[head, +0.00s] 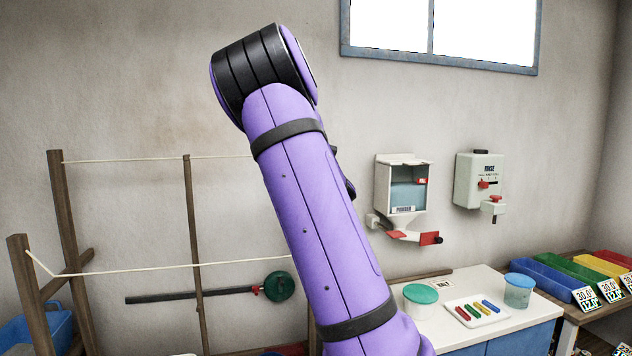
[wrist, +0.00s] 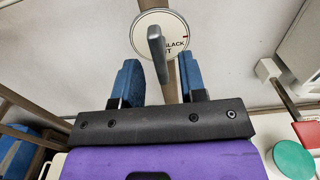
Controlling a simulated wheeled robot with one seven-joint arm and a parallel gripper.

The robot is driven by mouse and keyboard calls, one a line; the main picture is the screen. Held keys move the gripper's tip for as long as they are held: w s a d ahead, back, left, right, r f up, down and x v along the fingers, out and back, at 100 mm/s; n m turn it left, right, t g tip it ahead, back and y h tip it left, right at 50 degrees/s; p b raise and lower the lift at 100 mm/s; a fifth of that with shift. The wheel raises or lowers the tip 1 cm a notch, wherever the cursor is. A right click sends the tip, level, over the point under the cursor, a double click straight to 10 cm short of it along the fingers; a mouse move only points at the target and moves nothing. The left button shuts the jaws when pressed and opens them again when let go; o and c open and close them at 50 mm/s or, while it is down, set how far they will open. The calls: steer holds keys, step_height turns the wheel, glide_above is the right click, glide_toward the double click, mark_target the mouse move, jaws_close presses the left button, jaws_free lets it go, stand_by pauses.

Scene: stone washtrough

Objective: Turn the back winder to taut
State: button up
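In the wrist view a round white winder plate (wrist: 145,24) with a dark rim sits on a wooden post. Its lettering reads "SLACK", with another word partly hidden. A grey winder handle (wrist: 156,45) stands out from the plate towards me. My gripper (wrist: 158,66) is open, one blue finger on each side of the handle, with a visible gap on both sides. In the head view my arm hides the gripper and this winder. A back line (head: 130,159) and a front line (head: 150,268) run between wooden posts; the front line dips slightly.
A dark rod with a green round end (head: 280,286) is near the wall. A white counter (head: 448,287) carries a green-lidded tub (head: 420,300), a tray of coloured sticks and a blue-lidded jar (head: 518,290).

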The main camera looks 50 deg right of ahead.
steer(key=v, duration=0.8)
stand_by(0.5)
